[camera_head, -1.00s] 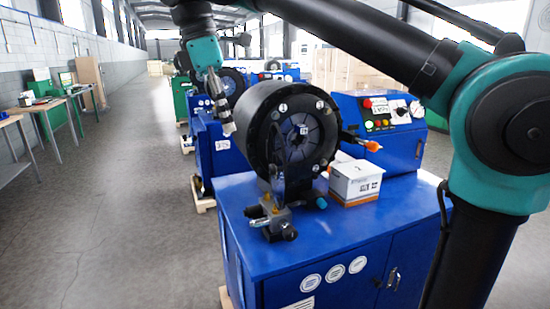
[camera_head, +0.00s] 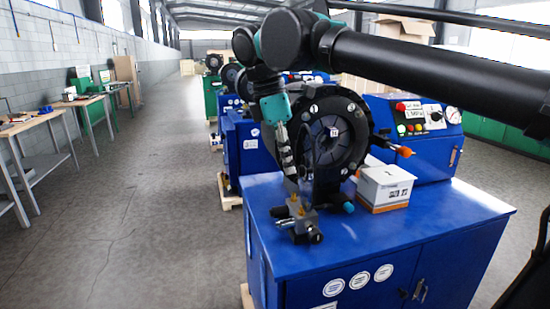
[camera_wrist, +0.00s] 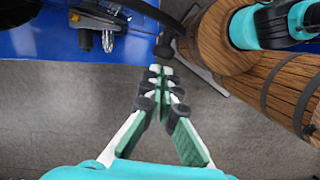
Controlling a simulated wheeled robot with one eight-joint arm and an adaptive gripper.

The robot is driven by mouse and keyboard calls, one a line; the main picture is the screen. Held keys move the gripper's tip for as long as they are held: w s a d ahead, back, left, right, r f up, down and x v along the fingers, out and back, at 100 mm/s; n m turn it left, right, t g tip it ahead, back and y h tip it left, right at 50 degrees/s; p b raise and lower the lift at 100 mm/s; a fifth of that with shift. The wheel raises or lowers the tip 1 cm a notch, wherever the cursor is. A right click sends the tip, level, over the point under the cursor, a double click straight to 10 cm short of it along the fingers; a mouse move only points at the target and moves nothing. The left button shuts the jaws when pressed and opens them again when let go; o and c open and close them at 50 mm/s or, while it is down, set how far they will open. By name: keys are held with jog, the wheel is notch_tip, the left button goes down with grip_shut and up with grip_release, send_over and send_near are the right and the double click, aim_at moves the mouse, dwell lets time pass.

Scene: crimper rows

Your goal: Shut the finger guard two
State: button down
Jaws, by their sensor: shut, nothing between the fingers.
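The nearest crimper (camera_head: 355,110) has a round black head with a grey die ring (camera_head: 334,133) facing front. A thin dark shape, which looks like the finger guard (camera_head: 318,172), stands at the lower left of the ring; its outline is hard to make out. My gripper (camera_head: 290,172) is shut and empty, pointing down at the left front of the head, overlapping its edge in the head view. I cannot tell whether it touches. In the wrist view, my gripper (camera_wrist: 160,72) has its fingertips together near a dark knob (camera_wrist: 163,50) on a curved black bar (camera_wrist: 148,10).
A brass and steel fitting (camera_head: 298,220) stands on the blue cabinet top (camera_head: 400,232) below the head. A white box (camera_head: 384,186) and an orange-tipped lever (camera_head: 403,151) are to the right. A control panel (camera_head: 425,118) is behind.

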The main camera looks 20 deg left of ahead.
jog(key=shift+w+d, duration=0.1)
jog(key=shift+d, duration=0.15)
